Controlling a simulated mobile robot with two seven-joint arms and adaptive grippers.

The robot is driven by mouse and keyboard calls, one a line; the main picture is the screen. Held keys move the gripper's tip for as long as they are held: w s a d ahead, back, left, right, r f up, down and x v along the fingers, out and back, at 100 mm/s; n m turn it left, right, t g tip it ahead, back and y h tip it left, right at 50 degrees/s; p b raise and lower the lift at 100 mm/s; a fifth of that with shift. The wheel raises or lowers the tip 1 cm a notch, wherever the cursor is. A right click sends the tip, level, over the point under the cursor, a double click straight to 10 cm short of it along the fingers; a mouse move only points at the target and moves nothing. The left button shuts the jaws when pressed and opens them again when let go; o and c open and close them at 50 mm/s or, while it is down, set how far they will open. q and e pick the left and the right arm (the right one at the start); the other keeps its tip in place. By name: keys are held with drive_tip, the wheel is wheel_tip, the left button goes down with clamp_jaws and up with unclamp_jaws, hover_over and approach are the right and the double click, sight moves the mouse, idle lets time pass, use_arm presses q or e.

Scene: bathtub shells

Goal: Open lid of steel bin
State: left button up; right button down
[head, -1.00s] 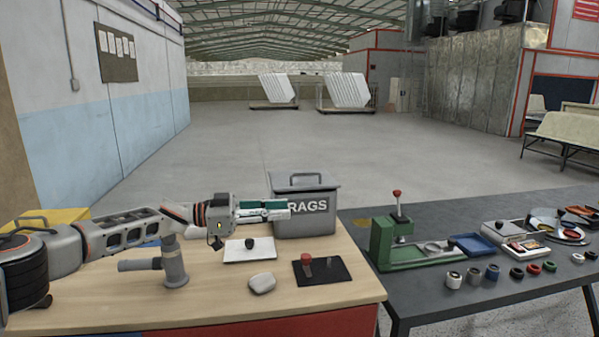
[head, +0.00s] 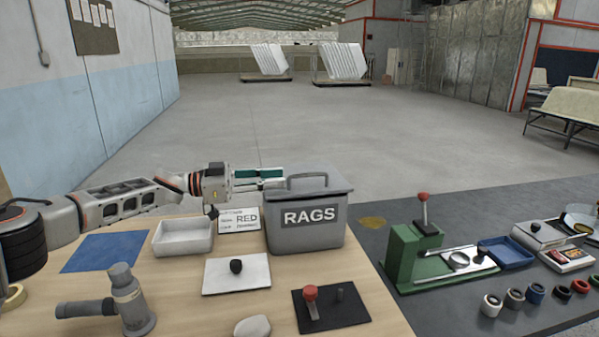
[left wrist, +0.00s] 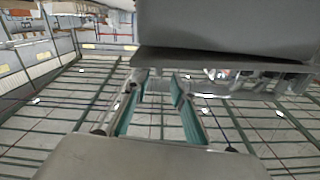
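The steel bin (head: 304,240) is a grey box labelled RAGS, upright at the back right of the wooden bench. Its grey lid (head: 335,187) is closed and carries a bar handle (head: 307,177). My left gripper (head: 277,178) reaches in from the left at about lid height, its green fingers pointing at the handle. The fingers are apart, and nothing shows held between them. In the left wrist view the gripper (left wrist: 156,82) is open, with a large grey block, likely the bin (left wrist: 225,28), close beyond the tips. Contact with the handle cannot be told. My right gripper is not in view.
A white tray (head: 171,239), a RED card (head: 241,219), a white plate with a black knob (head: 225,275) and a grey tool (head: 132,305) are on the wooden bench (head: 185,310). A green press (head: 402,262) stands right of the bin. Open floor lies behind.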

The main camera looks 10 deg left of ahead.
sight(301, 176)
use_arm(q)
drive_tip(key=x, duration=0.7)
drive_tip(key=shift+s+d, duration=0.15)
clamp_jaws()
